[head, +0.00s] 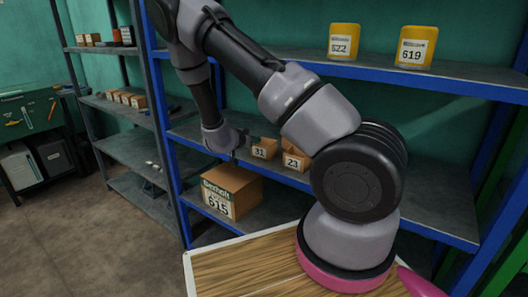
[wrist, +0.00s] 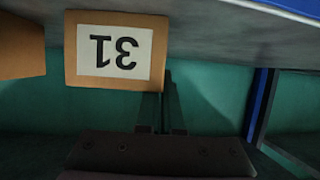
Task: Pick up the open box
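A small brown box marked 31 (head: 263,148) sits on the middle shelf of the blue rack. It looks open at the top. In the wrist view the box (wrist: 114,50) is upside down, its label facing the camera. My gripper (head: 240,148) is at the left of this box in the head view. In the wrist view its two dark fingers (wrist: 165,100) are close together at the box's side edge. One seems to pass behind the box's front face, the other beside it. The tips are partly hidden, so I cannot tell whether they grip the wall.
A similar box marked 23 (head: 296,160) stands just right on the same shelf (head: 430,205). A larger carton marked 615 (head: 231,192) is on the shelf below. Yellow containers 622 (head: 343,42) and 619 (head: 417,47) stand on the upper shelf. A blue upright (head: 168,130) is close left.

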